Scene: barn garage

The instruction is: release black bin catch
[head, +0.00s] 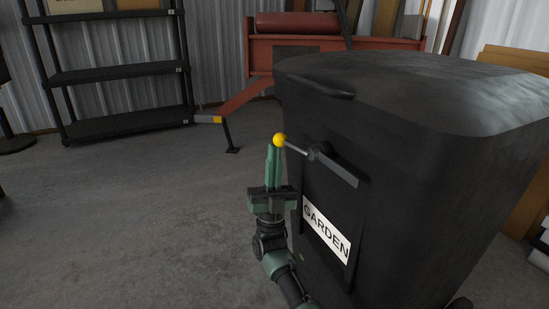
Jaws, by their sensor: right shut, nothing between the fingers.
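The black bin (400,160) stands upright at the right of the head view, with its lid (430,85) down and a white GARDEN label (327,231) on its front. On that front is the catch (318,156), a grey metal lever with a yellow ball (279,140) at its left end. My right gripper (273,150) points upward at the left end of the catch. Its green fingers are shut with nothing between them, and the tips are at or just behind the yellow ball; I cannot tell if they touch. My left gripper is not in view.
A dark shelf unit (120,75) stands at the back left against the corrugated wall. A red machine (300,50) with a sloping leg stands behind the bin. The concrete floor (130,220) to the left is clear.

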